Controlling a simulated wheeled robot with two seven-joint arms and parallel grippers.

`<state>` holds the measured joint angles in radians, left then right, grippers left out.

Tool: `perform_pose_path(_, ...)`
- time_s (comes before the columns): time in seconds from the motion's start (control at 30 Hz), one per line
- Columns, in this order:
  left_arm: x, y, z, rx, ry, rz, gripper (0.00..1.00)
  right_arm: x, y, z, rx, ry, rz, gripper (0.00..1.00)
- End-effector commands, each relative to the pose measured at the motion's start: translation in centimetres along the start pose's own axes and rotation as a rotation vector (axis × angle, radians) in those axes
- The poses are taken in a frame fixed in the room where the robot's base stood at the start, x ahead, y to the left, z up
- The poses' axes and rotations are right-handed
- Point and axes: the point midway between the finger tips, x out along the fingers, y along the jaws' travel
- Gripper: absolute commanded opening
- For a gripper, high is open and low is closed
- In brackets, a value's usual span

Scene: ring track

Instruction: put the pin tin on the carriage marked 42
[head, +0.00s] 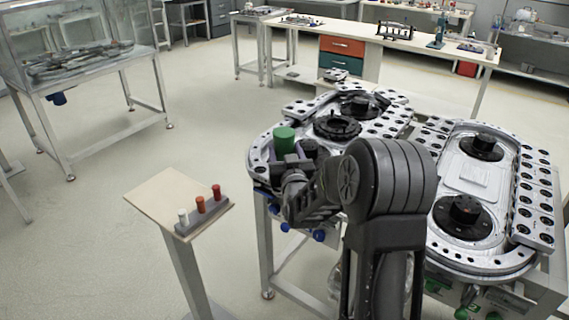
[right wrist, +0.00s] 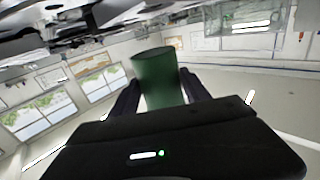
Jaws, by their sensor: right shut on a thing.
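A green cylinder (head: 284,138), which I take for the pin tin, is upright between the fingers of my right gripper (head: 291,163) at the left end of the ring track (head: 262,150). In the right wrist view the green tin (right wrist: 158,78) is between the two dark fingers of my right gripper (right wrist: 160,100). Whether the tin touches the track below cannot be told. Silver carriages (head: 530,195) with dark round holes line the track. No number 42 can be read on any carriage. My right arm hides part of the track's middle. My left gripper is not in view.
A small wooden-topped stand (head: 160,196) to the left holds a grey block (head: 205,217) with white, orange and red pegs. Black round hubs (head: 462,215) rise from the track. A glass-walled table (head: 95,75) stands far left. The floor between is clear.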

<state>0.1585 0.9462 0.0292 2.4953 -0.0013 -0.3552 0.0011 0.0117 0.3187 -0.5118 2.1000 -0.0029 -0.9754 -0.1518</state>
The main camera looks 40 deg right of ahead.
Motion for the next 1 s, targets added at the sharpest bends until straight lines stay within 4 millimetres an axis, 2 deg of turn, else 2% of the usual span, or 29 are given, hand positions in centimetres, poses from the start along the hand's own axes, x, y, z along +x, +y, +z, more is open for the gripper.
perform_pose_path(0.23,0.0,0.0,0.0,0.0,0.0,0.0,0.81,0.0,0.0,0.2,-0.001,0.0,0.001,0.09)
perform_pose_path(0.53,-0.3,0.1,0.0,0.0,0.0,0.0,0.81,0.0,0.0,4.0,-0.001,-0.001,0.001,0.09)
perform_pose_path(0.93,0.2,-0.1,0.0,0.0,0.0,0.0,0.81,0.0,0.0,4.4,0.001,0.002,0.0,0.09)
perform_pose_path(0.97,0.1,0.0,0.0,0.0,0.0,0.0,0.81,0.0,0.0,4.3,0.0,0.0,0.0,0.56)
perform_pose_path(1.0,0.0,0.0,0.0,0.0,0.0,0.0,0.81,0.0,0.0,4.3,0.0,0.0,0.0,0.6)
